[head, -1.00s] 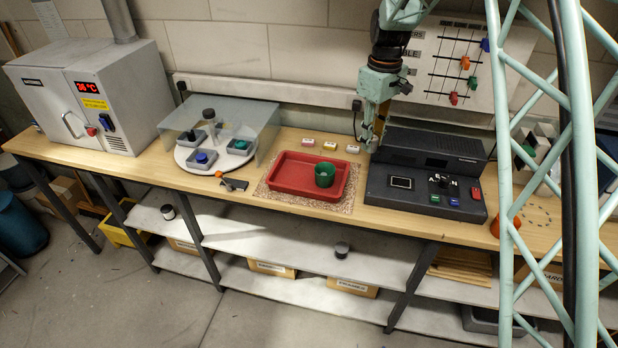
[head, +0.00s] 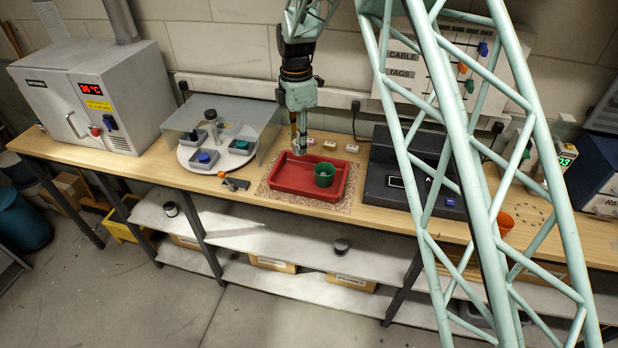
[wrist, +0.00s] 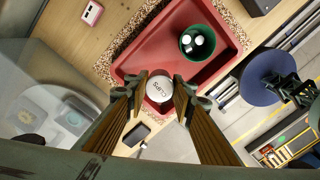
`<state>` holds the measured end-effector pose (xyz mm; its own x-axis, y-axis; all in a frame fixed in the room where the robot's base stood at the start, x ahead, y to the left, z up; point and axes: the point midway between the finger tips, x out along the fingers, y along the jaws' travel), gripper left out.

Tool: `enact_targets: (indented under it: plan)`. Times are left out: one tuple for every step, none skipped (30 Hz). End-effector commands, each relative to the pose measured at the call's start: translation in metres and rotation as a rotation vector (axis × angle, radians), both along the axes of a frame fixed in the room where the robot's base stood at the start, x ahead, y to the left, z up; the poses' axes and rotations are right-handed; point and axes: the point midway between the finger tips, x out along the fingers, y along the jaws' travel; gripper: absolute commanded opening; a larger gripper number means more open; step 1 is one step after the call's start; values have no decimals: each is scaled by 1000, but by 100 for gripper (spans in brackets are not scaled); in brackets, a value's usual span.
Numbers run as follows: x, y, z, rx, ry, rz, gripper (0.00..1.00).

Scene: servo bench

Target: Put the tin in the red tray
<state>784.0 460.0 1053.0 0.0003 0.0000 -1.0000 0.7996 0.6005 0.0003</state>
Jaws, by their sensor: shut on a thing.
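The tin has a round white lid marked "CLIPS" and shows in the wrist view (wrist: 160,87). My gripper (wrist: 160,95) is shut on it, one finger on each side. In the head view my gripper (head: 299,148) hangs over the back left part of the red tray (head: 283,186). The tray also fills the middle of the wrist view (wrist: 150,50), and the tin overlaps its edge region there. I cannot tell how high the tin is above the tray floor.
A green cup (head: 324,174) stands in the tray's right part; white items show inside it in the wrist view. A turntable with a clear shield (head: 262,142) is left of the tray. A dark console (head: 385,165) is to its right. Small labelled blocks (head: 330,145) lie behind.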

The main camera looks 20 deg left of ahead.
Motion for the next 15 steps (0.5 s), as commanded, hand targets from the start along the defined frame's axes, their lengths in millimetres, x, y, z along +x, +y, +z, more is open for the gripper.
enact_targets:
  plan:
    - [-3, 7, 0, 0, 0, 34, 12]
    - [-4, 10, -1, 0, 0, 52, 12]
    - [-5, 14, -1, 0, 0, 72, 12]
    - [-6, 16, -2, -1, 1, 85, 12]
    - [-7, 18, -2, -1, 1, 96, 12]
    - [-8, 19, -3, -1, 1, 106, 12]
    - [-8, 20, -3, -1, 1, 112, 12]
    - [-8, 21, -3, -1, 1, 117, 12]
    - [-9, 22, -3, -1, 1, 121, 12]
    - [-9, 22, -3, -1, 1, 122, 12]
    - [-9, 22, -3, -1, 1, 123, 12]
    - [-9, 22, -3, -1, 1, 123, 12]
    - [-9, 22, -3, -1, 1, 122, 12]
    - [-8, 22, -3, -1, 1, 122, 12]
    - [-8, 22, -3, -1, 1, 122, 12]
